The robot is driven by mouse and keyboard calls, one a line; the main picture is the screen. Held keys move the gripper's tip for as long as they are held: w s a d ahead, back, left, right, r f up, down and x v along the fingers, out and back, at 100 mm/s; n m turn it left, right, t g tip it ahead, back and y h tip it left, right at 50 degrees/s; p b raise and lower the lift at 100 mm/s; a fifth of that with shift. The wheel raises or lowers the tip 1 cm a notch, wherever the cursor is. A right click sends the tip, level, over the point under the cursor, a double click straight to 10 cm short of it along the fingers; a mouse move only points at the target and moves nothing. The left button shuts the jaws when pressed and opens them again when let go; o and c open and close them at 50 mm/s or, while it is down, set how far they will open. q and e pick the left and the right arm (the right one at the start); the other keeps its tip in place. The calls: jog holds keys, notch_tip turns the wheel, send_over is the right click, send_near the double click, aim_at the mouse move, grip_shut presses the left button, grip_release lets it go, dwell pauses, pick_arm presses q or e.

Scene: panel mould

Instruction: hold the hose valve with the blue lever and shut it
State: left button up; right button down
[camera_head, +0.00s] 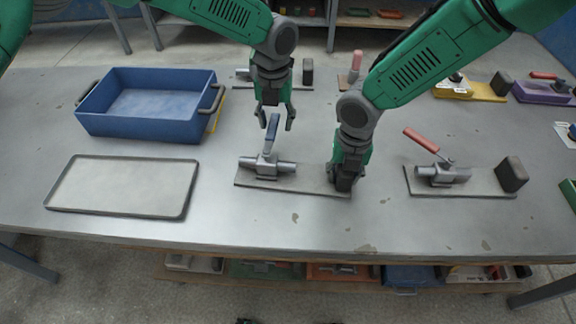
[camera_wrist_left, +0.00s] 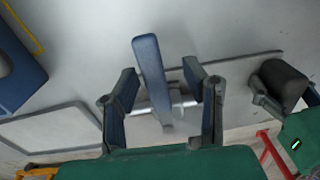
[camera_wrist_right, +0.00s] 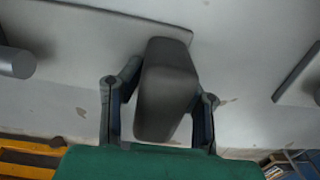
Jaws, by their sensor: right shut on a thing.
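The hose valve (camera_head: 266,166) with the blue lever (camera_head: 272,134) is fixed on a grey base plate (camera_head: 300,184) in the middle of the table. Its lever stands up, tilted slightly. My left gripper (camera_head: 275,122) is open above the valve; in the left wrist view the blue lever (camera_wrist_left: 149,70) shows between its open fingers, with no clear contact. My right gripper (camera_head: 344,180) is at the right end of the plate. In the right wrist view it is shut on the dark block (camera_wrist_right: 166,90), which its fingers flank. In the head view that gripper mostly hides the block.
A valve with a red lever (camera_head: 428,142) and its own block (camera_head: 511,174) stands to the right. A blue bin (camera_head: 150,122) and a grey tray (camera_head: 120,206) are at left. Other valve plates, including a yellow one (camera_head: 484,92) and a purple one (camera_head: 535,97), line the back.

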pick_arm(q)
jog(key=shift+a, duration=0.1)
pick_arm(e)
jog(key=shift+s+d+f, duration=0.1)
jog(key=shift+s+f, duration=0.05)
pick_arm(q)
notch_tip(320, 180, up, 12)
dwell(0.4)
pick_arm(e)
jog(key=c, duration=1.1)
grip_release()
pick_arm(q)
jog(key=shift+f, duration=0.1)
pick_arm(e)
jog(key=shift+o, duration=0.2)
